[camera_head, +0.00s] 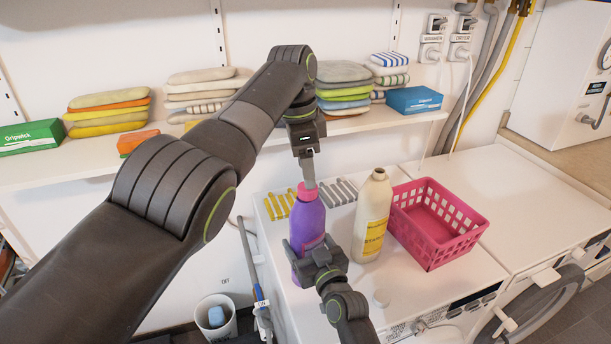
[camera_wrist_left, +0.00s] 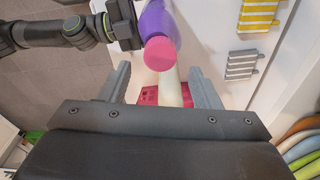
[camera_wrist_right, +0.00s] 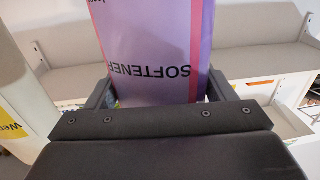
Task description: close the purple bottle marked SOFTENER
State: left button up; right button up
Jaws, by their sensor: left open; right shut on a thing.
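The purple bottle (camera_head: 307,223) stands upright on the white machine top, with a pink cap (camera_head: 307,191) at its top. My right gripper (camera_head: 316,262) is shut on the bottle's body from the front. In the right wrist view the SOFTENER lettering on the bottle (camera_wrist_right: 155,45) shows between the fingers. My left gripper (camera_head: 309,180) points down over the cap and is open. In the left wrist view the pink cap (camera_wrist_left: 160,53) lies ahead of the spread fingers. I cannot tell whether the cap is fully seated.
A cream bottle (camera_head: 371,220) stands close right of the purple one, with a pink basket (camera_head: 440,250) beyond it. Yellow and grey racks (camera_head: 277,206) lie behind. A shelf of folded cloths (camera_head: 350,123) runs along the wall.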

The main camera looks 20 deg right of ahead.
pick_arm(q)
jog(key=shift+r, duration=0.25)
jog(key=shift+o, duration=0.3)
jog(key=o, duration=0.5)
jog(key=shift+f, duration=0.1)
